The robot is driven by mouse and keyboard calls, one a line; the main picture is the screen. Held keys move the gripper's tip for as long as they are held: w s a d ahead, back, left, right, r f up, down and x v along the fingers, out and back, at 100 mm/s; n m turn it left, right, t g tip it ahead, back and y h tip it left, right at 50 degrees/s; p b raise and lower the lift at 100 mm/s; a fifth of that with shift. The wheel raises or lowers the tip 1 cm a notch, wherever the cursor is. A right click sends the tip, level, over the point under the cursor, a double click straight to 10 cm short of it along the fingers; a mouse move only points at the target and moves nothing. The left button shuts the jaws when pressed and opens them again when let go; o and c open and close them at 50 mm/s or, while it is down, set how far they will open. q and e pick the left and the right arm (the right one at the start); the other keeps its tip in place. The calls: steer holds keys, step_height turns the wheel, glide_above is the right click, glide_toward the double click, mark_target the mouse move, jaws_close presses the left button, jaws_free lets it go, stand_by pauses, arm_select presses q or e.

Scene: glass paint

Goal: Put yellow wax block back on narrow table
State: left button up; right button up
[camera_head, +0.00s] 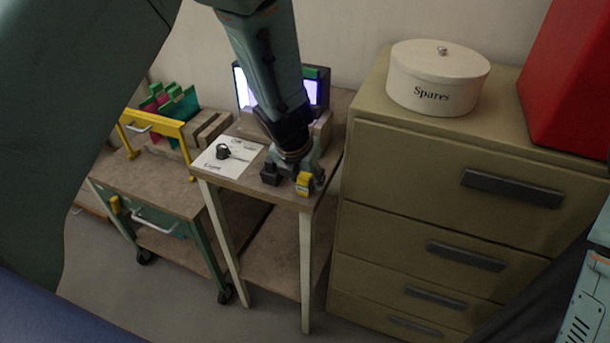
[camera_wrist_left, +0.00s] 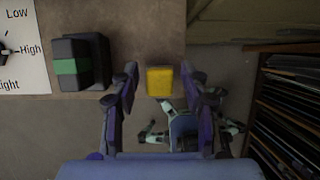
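The yellow wax block (camera_head: 304,184) sits at the front right corner of the narrow table (camera_head: 246,183). In the left wrist view the yellow block (camera_wrist_left: 160,82) shows between the two fingers, with a gap on each side. My left gripper (camera_head: 303,174) points down over that corner and is open. In the left wrist view its fingers (camera_wrist_left: 160,72) are spread on either side of the block. Whether the block rests fully on the tabletop is hard to tell. My right gripper is not in view.
A dark block with a green band (camera_wrist_left: 72,66) lies left of the yellow one. A paper with a dial (camera_head: 228,157) lies on the table's left, a lit screen (camera_head: 313,90) behind. A drawer cabinet (camera_head: 400,190) stands close right; a wheeled cart (camera_head: 150,190) stands left.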

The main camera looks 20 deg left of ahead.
arm_select(q)
steer(key=shift+s+r, duration=0.1)
steer(key=shift+r, duration=0.1)
steer(key=shift+r+p, duration=0.3)
steer(key=shift+r, duration=0.05)
steer(key=p+v, duration=0.4)
steer(key=v, duration=0.7)
steer(key=shift+r, duration=0.15)
